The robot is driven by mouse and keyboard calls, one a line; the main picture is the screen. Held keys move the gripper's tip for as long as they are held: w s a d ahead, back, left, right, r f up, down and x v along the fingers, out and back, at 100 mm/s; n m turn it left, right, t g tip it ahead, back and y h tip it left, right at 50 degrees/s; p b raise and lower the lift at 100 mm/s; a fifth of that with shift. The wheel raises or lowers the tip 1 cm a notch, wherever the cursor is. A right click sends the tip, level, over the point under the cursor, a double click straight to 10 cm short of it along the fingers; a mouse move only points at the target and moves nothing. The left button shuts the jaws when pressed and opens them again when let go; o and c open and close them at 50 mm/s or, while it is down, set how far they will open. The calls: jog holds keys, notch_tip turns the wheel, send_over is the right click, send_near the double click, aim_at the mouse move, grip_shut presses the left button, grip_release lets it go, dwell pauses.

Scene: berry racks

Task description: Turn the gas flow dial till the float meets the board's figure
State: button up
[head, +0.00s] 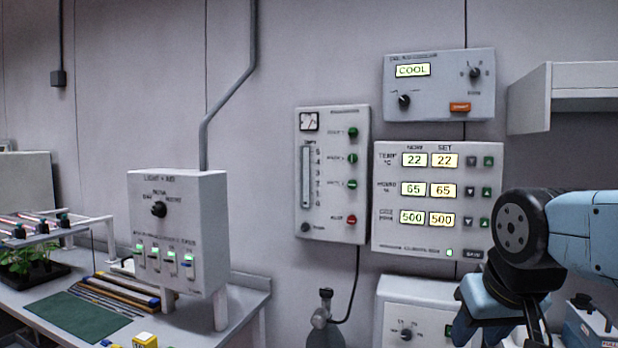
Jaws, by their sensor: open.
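A grey gas flow panel (358,150) hangs on the wall, with a vertical scaled float tube (305,177). The float's height is too small to read. A dark round dial (305,227) sits at the panel's lower left; its label is too small to read. A display board (385,245) to its right has NOW and SET columns; the rows read 22 and 22, 65 and 65, 500 and 500. My gripper (503,332) is open at the lower right, pointing down, in front of the wall and apart from the dial. The frame's lower edge cuts it off.
A COOL control box (440,100) hangs above the display board, and a shelf (560,90) juts out at right. A light control box (215,200) stands on the left bench. A gas bottle (325,330) with a black hose is below the panel. Wall between the boxes is bare.

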jog(key=o, duration=0.6)
jog(key=shift+c, duration=0.7)
jog(key=w+a+r+t+y, duration=0.1)
jog(key=w+a+r, duration=0.1)
jog(key=w, duration=0.5)
jog(key=w+a+r+n+t+y, duration=0.1)
jog(key=w+a+r+t, duration=0.1)
jog(key=w+a, duration=0.3)
jog(key=w+a+r+t+y, duration=0.1)
jog(key=w+a+r, duration=0.2)
jog(key=w, duration=0.6)
jog(key=shift+w+a+r+n+t, duration=0.3)
jog(key=shift+w+a+t, duration=0.05)
jog(key=shift+a+t, duration=0.1)
jog(key=shift+c, duration=1)
jog(key=w+a+f+m+t+h, duration=0.1)
jog(key=w+a+m+t, duration=0.15)
jog(key=w+a, duration=0.7)
jog(key=w+a+f+m+t+h, duration=0.15)
jog(key=w+a+t, duration=0.35)
jog(key=w, duration=0.8)
jog(key=m+g+h, duration=0.1)
jog(key=m+h, duration=0.1)
jog(key=h, duration=0.5)
send_near(304, 229)
jog(key=x, duration=0.8)
jog(key=shift+w+d, duration=0.1)
jog(key=shift+w, duration=0.3)
